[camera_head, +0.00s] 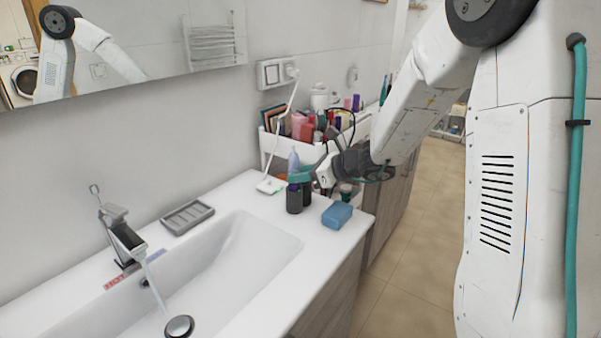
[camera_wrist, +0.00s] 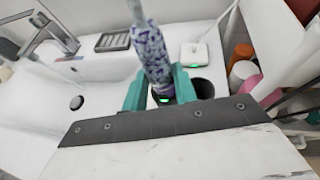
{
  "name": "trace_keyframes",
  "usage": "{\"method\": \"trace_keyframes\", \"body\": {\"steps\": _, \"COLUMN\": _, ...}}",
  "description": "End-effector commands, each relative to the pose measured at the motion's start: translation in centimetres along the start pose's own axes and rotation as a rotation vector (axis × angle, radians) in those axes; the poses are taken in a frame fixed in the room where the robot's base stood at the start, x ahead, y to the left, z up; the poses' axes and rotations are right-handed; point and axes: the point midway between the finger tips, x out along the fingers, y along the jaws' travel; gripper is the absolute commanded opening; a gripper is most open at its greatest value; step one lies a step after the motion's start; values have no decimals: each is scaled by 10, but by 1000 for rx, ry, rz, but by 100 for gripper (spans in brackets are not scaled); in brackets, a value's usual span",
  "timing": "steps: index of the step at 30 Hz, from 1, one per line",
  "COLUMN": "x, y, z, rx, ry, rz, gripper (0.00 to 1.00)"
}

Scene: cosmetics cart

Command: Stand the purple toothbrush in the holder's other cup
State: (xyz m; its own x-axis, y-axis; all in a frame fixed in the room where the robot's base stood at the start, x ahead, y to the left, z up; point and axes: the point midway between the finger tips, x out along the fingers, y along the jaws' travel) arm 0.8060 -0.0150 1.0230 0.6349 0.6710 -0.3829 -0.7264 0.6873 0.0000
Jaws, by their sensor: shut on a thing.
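The purple toothbrush (camera_wrist: 152,55), with a purple and white patterned handle, stands roughly upright between the teal fingertips of my gripper (camera_wrist: 158,88). My gripper (camera_head: 300,174) is shut on it, just above the dark two-cup holder (camera_head: 294,199) on the counter. The toothbrush also shows as a pale shape (camera_head: 293,160) in the head view. In the wrist view, one dark cup opening of the holder (camera_wrist: 203,88) shows right of the toothbrush. The other cup is mostly hidden behind the brush and fingers. I cannot tell whether the toothbrush's lower end is inside a cup.
A blue sponge-like block (camera_head: 337,215) lies right of the holder near the counter edge. A white charger (camera_head: 270,185) with a cord lies behind it. The sink (camera_head: 235,255) with running tap is left. A white cart (camera_head: 290,148) full of cosmetics stands beyond.

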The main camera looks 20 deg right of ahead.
Motion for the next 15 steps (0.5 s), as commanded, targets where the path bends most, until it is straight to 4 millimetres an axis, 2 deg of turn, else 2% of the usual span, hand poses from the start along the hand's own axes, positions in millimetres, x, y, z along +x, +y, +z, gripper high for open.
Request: {"method": "trace_keyframes", "body": {"steps": 15, "x": 5, "y": 0, "z": -12, "rx": 1, "ry": 0, "rz": 1, "gripper": 2}}
